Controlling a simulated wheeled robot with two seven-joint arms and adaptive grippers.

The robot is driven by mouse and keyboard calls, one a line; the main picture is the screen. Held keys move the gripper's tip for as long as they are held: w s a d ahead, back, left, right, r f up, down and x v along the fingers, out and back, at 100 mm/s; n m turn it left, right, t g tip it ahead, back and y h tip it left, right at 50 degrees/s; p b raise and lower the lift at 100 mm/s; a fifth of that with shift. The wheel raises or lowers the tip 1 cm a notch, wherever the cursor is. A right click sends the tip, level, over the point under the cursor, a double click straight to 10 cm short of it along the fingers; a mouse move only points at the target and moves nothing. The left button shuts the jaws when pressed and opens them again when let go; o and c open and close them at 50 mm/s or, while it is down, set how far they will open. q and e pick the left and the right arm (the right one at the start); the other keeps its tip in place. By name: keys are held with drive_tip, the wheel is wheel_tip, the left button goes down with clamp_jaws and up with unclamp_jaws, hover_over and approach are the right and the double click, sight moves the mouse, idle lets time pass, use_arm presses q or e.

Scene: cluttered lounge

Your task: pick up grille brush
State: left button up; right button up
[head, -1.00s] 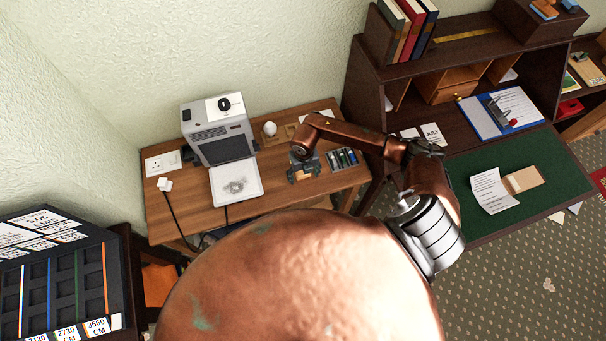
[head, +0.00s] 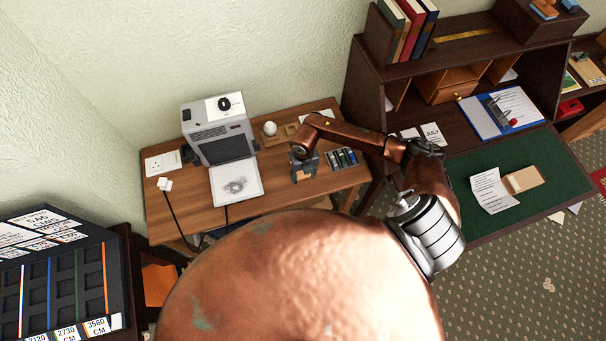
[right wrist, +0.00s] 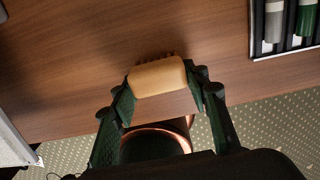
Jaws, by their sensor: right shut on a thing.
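The grille brush (right wrist: 158,77) is a tan, rounded block with a row of dark reddish bristles along its far edge in the right wrist view. My right gripper (right wrist: 160,84) is shut on it, with one dark green finger at each end of the block. In the head view my right gripper (head: 305,165) points down over the wooden desk, and the brush is mostly hidden there. I cannot tell whether the brush still touches the desk top. My left gripper is not in view.
On the desk (head: 190,215), a tray of tubes (head: 342,158) lies just right of the gripper. A grey machine (head: 218,130) with a white tray (head: 236,184) stands to the left, and a white ball (head: 270,128) sits behind. A dark bureau (head: 480,75) rises at right.

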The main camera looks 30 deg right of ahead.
drive_tip(key=shift+r, duration=0.45)
wheel_tip(320, 180, up, 2)
drive_tip(key=shift+r, duration=0.15)
drive_tip(key=s+a+r, duration=0.4)
drive_tip(key=s+r, duration=0.5)
drive_tip(key=s, duration=0.4)
drive_tip(key=shift+s+r+b, duration=0.25)
drive_tip(key=shift+r+b, duration=0.05)
drive_tip(key=shift+r, duration=0.1)
